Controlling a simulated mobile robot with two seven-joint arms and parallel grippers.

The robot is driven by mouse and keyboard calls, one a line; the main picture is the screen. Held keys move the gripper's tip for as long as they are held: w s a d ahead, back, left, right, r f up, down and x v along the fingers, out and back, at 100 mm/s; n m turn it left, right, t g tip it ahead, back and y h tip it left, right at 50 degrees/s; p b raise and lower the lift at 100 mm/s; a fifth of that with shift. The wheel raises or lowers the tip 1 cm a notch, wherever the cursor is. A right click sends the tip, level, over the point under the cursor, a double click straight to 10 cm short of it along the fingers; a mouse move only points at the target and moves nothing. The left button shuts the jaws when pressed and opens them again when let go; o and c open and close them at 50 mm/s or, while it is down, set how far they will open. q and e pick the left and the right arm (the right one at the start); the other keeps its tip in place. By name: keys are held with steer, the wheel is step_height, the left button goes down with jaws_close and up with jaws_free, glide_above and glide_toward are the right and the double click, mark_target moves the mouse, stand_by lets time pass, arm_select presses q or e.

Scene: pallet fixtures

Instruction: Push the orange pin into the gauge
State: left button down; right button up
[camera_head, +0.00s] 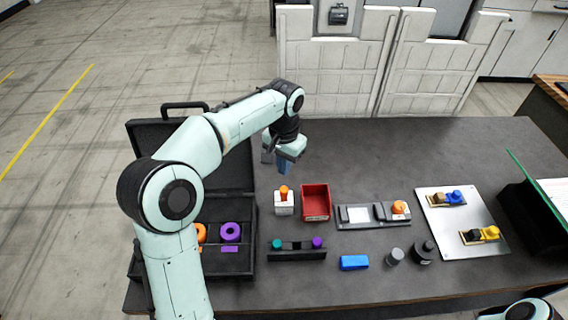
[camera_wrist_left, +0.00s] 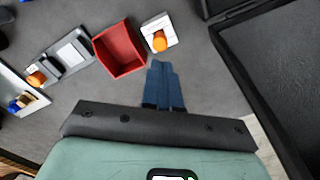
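An orange pin (camera_head: 284,189) stands upright in a small white block (camera_head: 284,207), which looks like the gauge. The pin's top sticks up above the block. In the left wrist view the pin (camera_wrist_left: 159,41) and the white block (camera_wrist_left: 157,27) are just beyond my fingertips. My left gripper (camera_head: 284,170) hangs above and behind the block, pointing down, apart from the pin. Its blue fingers (camera_wrist_left: 162,84) are together with nothing seen between them. My right gripper is out of view; only part of that arm shows at the lower right.
A red bin (camera_head: 316,215) stands right beside the block. Further right are a grey fixture (camera_head: 368,225) with an orange knob (camera_head: 399,207) and a silver plate (camera_head: 431,195). An open black case (camera_head: 245,183) is left. Bare table lies behind the block.

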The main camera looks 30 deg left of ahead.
mark_target(284, 189)
arm_select(q)
steer(key=shift+s+f+b, duration=0.15)
steer(key=shift+f+b, duration=0.45)
steer(key=shift+f, duration=1.15)
steer(key=shift+f+b, duration=0.4)
steer(key=shift+f, duration=0.8)
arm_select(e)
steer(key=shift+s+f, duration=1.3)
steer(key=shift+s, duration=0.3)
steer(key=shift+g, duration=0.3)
arm_select(q)
steer(key=shift+f, duration=0.4)
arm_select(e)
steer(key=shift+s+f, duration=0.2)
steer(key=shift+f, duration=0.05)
arm_select(q)
steer(key=shift+f, duration=0.4)
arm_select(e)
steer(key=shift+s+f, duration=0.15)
